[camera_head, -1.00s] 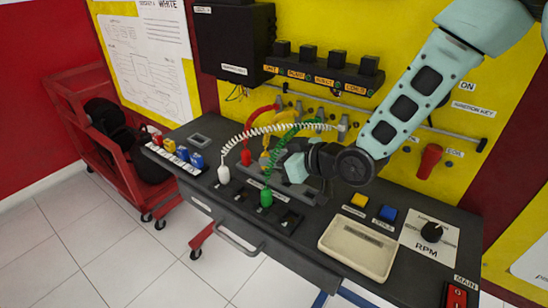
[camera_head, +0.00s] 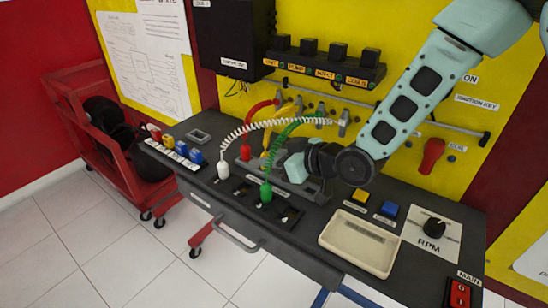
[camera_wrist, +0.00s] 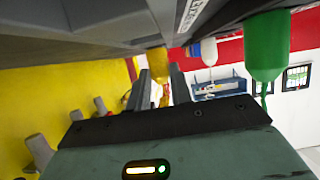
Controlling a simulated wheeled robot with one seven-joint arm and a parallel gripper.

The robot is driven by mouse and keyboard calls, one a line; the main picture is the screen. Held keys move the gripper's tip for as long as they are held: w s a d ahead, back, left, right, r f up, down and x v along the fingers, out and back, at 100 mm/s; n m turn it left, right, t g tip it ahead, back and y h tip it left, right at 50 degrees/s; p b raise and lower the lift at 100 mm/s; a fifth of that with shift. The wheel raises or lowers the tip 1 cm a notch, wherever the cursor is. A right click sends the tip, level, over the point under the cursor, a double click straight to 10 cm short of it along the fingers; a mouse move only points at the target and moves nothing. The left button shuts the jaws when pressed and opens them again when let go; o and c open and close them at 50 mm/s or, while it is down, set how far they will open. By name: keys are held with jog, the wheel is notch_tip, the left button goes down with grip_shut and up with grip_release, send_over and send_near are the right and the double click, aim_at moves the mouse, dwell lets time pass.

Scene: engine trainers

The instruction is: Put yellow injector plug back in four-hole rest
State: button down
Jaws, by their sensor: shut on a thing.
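The yellow injector plug shows in the wrist view (camera_wrist: 157,62) between the two fingers of my gripper (camera_wrist: 162,88), against the dark bench surface. In the head view my gripper (camera_head: 290,167) is low over the bench, beside the yellow lead (camera_head: 272,140); my wrist hides part of this area. A red plug (camera_head: 246,152) stands farther back. Whether the yellow plug's tip is inside a hole cannot be told.
White, green and red coiled leads arch near my gripper to the rail (camera_head: 345,118). A beige tray (camera_head: 360,243), yellow and blue buttons (camera_head: 388,211) and an RPM knob (camera_head: 434,228) are at right.

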jog(key=shift+f, duration=0.15)
jog(key=c, duration=1.5)
grip_release()
jog(key=shift+r+p+v, duration=0.25)
jog(key=shift+p+v, duration=0.25)
jog(key=shift+v, duration=0.75)
jog(key=shift+r+p+v, duration=0.3)
jog(key=shift+p+v, duration=0.2)
jog(key=shift+v, duration=0.75)
jog(key=shift+w+a, duration=0.15)
jog(key=shift+a, duration=0.05)
notch_tip(320, 180, up, 4)
jog(key=p, duration=0.3)
